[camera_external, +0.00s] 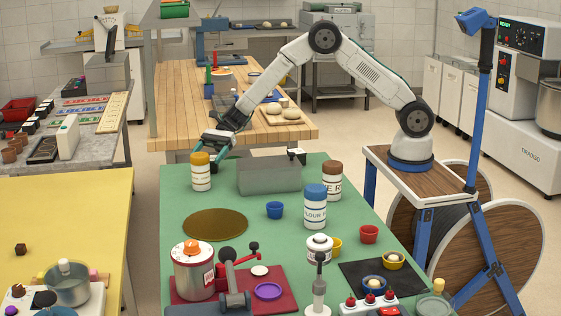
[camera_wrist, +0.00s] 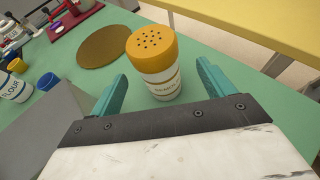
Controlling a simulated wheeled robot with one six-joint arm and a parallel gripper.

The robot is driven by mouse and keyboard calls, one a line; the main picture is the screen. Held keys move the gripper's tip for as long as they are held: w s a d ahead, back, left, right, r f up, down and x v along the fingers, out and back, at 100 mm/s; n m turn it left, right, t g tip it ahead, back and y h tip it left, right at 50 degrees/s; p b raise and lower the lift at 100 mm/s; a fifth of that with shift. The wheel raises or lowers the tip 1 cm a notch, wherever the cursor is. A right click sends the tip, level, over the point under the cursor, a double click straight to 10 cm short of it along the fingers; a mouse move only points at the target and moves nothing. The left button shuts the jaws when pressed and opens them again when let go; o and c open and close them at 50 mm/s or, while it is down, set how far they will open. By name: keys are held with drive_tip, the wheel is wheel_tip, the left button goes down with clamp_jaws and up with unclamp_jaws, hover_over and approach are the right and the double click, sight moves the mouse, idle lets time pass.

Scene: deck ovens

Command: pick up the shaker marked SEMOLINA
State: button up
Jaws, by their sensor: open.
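A white shaker with a yellow-orange perforated lid (camera_external: 201,173) stands upright on the green table near its far left edge. In the wrist view this shaker (camera_wrist: 160,84) is just ahead, between the lines of the two teal fingers; its label is small and partly readable, seemingly SEMOLINA. My gripper (camera_external: 216,149) is open and empty, just behind and above the shaker in the external view. In the wrist view my gripper (camera_wrist: 161,75) has a finger on each side of the shaker, with gaps visible. I cannot tell whether the fingertips reach past it.
A grey box (camera_external: 270,178) stands right of the shaker. A blue-lidded FLOUR shaker (camera_external: 315,210) and a brown-lidded shaker (camera_external: 332,184) stand further right. A brown round mat (camera_external: 215,224) lies in front, with a blue cup (camera_external: 275,210) beside it.

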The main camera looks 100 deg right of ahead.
sight(195, 174)
drive_tip(key=x, duration=0.6)
drive_tip(key=shift+s+f, duration=0.25)
drive_tip(key=c, duration=1.2)
